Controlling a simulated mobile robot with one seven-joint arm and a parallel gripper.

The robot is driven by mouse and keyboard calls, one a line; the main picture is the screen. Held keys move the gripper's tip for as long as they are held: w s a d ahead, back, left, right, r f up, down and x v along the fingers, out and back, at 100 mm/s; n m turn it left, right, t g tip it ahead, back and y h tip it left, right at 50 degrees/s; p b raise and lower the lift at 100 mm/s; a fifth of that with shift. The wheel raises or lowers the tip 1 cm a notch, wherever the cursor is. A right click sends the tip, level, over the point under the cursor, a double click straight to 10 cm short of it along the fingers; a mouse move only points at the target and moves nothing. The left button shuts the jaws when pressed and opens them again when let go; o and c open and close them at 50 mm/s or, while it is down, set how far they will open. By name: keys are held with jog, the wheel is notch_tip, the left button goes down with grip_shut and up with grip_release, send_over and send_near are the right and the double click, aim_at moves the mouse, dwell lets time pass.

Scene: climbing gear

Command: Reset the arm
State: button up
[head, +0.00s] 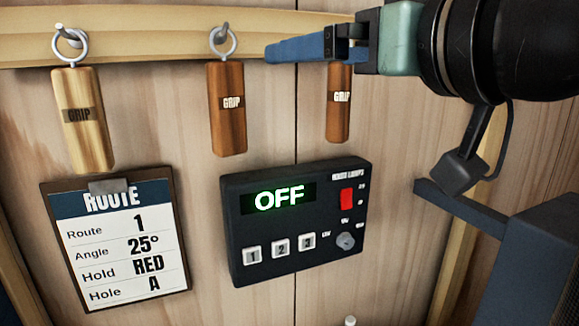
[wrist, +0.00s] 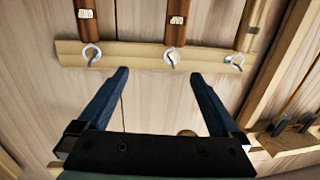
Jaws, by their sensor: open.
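My gripper (head: 300,46) is at the upper right in the head view, in front of the wooden rail and partly over the right-hand hanging grip. In the wrist view my gripper (wrist: 160,73) shows two blue fingers spread apart with nothing between them. The fingertips point toward the rail (wrist: 135,54) and its hooks. Whether they touch the rail cannot be told. The arm behind the gripper reaches out of the head view at the upper right.
Wooden grips hang from the rail (head: 150,35): a light one (head: 83,120), a brown one (head: 227,110) and a partly hidden one (head: 339,105). Below are a route card (head: 120,245) and a black control box (head: 300,225) reading OFF, with a red switch (head: 346,199).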

jog(key=s+a+m+t+h+b, duration=0.1)
jog(key=s+a+m+t+h, duration=0.3)
jog(key=s+m+t+h, duration=0.2)
jog(key=s+r+t+h, duration=0.1)
jog(key=s+t+h, duration=0.1)
jog(key=s+t, duration=0.2)
jog(key=shift+t+h, duration=0.3)
jog(key=shift+t, duration=0.9)
